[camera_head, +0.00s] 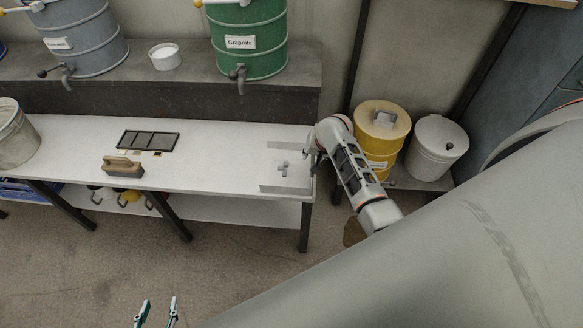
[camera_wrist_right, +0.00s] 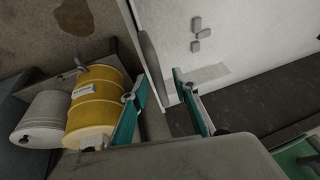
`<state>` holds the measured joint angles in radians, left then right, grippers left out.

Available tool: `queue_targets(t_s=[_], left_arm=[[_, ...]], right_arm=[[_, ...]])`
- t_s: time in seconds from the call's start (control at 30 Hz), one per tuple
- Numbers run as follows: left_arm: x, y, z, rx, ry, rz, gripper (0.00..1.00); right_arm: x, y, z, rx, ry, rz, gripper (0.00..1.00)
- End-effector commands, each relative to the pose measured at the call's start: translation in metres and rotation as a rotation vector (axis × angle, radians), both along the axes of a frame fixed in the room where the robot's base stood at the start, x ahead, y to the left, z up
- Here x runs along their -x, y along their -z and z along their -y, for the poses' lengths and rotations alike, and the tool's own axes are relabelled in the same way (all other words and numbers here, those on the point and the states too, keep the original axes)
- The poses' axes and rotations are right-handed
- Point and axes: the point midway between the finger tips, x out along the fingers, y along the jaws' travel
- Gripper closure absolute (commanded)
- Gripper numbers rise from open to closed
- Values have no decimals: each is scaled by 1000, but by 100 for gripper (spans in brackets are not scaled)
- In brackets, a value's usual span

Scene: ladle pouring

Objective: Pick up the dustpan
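I cannot make out a dustpan for certain in either view. A narrow grey piece (camera_wrist_right: 148,60) lies along the white table's end edge in the right wrist view; I cannot tell what it is. My right gripper (camera_head: 313,156) is at the right end of the white table in the head view.
The white table (camera_head: 225,150) holds a wooden-handled brush-like block (camera_head: 123,167), a dark slotted tray (camera_head: 148,141) and a metal bucket (camera_head: 15,140). A yellow drum (camera_head: 376,160) and a lidded white bin (camera_head: 436,148) stand right of my right arm. Labelled drums line the back ledge.

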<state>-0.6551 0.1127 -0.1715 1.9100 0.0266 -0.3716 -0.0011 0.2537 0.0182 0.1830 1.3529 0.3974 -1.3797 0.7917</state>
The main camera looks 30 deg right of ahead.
Motion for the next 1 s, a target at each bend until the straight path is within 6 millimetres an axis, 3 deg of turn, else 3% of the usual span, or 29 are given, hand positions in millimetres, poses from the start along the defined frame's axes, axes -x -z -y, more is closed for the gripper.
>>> queue_targets(t_s=[0.43, 0.47, 0.57, 1.0], left_arm=[[0, 0, -1, -3, 2, 0, 60], [0, 0, -2, -4, 3, 0, 60], [0, 1, -3, -8, 6, 1, 60], [0, 1, -4, -11, 9, 0, 60]], right_arm=[[0, 3, 0, 0, 0, 0, 71], [0, 3, 0, 0, 0, 0, 74], [0, 3, 0, 0, 0, 0, 100], [-1, 0, 0, 1, 0, 3, 100]])
